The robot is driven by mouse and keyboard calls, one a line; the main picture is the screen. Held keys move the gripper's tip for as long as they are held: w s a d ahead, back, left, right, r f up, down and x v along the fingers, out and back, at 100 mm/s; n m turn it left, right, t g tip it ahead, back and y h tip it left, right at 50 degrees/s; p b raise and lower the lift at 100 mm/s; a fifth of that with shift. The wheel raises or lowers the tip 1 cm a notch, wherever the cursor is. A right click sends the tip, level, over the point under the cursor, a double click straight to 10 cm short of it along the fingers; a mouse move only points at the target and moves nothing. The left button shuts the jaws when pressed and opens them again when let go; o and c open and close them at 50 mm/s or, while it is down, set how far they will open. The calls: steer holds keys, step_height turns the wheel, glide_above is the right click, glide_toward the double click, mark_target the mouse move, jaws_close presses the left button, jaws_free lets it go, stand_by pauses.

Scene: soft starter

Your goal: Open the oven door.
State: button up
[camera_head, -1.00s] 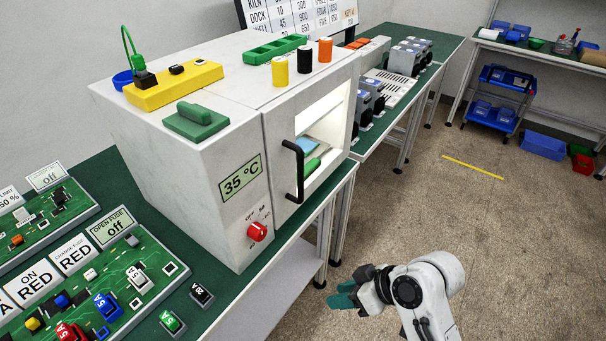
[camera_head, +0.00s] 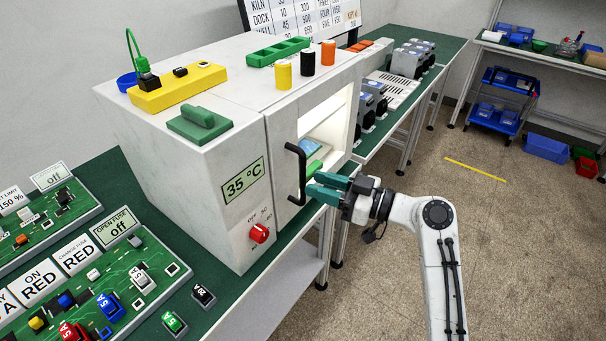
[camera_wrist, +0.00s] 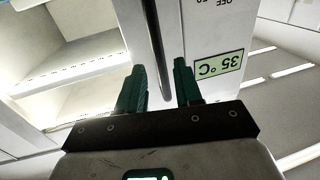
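The white oven (camera_head: 215,150) stands on the green bench, with its lit inside showing through the front. Its door (camera_head: 282,150) looks flush with the front; a black bar handle (camera_head: 297,172) stands upright on it. My gripper (camera_head: 318,186) is just right of the handle's lower part, with teal fingers apart and pointing at it. In the wrist view my gripper (camera_wrist: 160,72) is open, and the dark handle (camera_wrist: 153,40) runs between the fingers. I cannot tell if either finger touches it.
A red knob (camera_head: 259,233) and a 35 °C display (camera_head: 244,181) are on the oven front. A blue item (camera_head: 310,146) and a green item (camera_head: 314,167) show inside. Circuit boards lie on the bench at left. Open floor (camera_head: 500,230) is at right.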

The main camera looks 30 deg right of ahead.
mark_target(303, 200)
steer(key=shift+p+x, duration=0.5)
steer(key=shift+x, duration=1.85)
jaws_close()
